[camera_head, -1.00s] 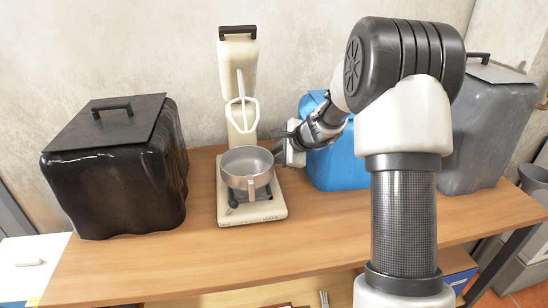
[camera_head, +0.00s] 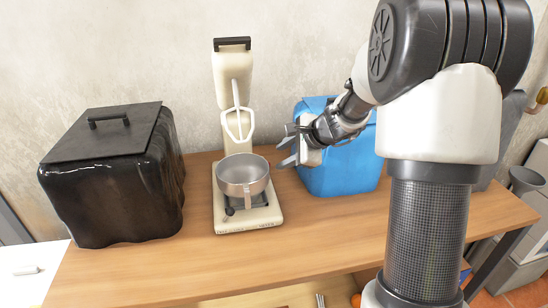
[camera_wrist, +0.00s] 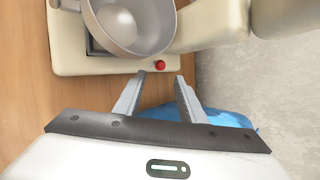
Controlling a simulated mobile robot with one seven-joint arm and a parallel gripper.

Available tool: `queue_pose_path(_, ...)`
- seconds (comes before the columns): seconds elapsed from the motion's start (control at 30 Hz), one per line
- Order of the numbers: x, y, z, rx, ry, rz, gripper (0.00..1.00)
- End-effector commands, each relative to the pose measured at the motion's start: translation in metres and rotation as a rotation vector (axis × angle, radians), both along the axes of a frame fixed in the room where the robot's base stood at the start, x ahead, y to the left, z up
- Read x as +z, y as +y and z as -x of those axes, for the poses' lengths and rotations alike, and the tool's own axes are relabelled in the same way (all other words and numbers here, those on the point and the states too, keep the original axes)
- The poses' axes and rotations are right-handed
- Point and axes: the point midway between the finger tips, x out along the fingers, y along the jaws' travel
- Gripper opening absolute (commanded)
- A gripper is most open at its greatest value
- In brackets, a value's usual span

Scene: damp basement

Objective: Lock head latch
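A cream stand mixer (camera_head: 232,75) stands on the wooden table, its head tilted up and its white beater (camera_head: 238,124) hanging clear above the bowl. The metal bowl (camera_head: 242,175) sits on the mixer base (camera_head: 250,220), and it also shows in the wrist view (camera_wrist: 155,30). A small red knob (camera_wrist: 160,65) is on the base's side in the wrist view; I cannot tell whether it is the head latch. My gripper (camera_head: 281,150) is just right of the bowl, apart from the mixer. In the wrist view my gripper (camera_wrist: 159,79) is open and empty, fingertips near the red knob.
A black lidded container (camera_head: 115,180) stands left of the mixer. A blue container (camera_head: 340,172) stands close behind and right of my gripper. A concrete wall (camera_head: 130,50) is behind. The table front (camera_head: 200,262) is clear.

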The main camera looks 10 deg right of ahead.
Motion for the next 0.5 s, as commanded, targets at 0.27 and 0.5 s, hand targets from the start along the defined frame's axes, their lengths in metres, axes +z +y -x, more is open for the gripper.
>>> queue_pose_path(0.27,0.045,-0.021,0.037,0.0,-0.001,0.001,0.37)
queue_pose_path(0.5,0.058,-0.028,0.051,0.001,0.001,-0.001,0.37)
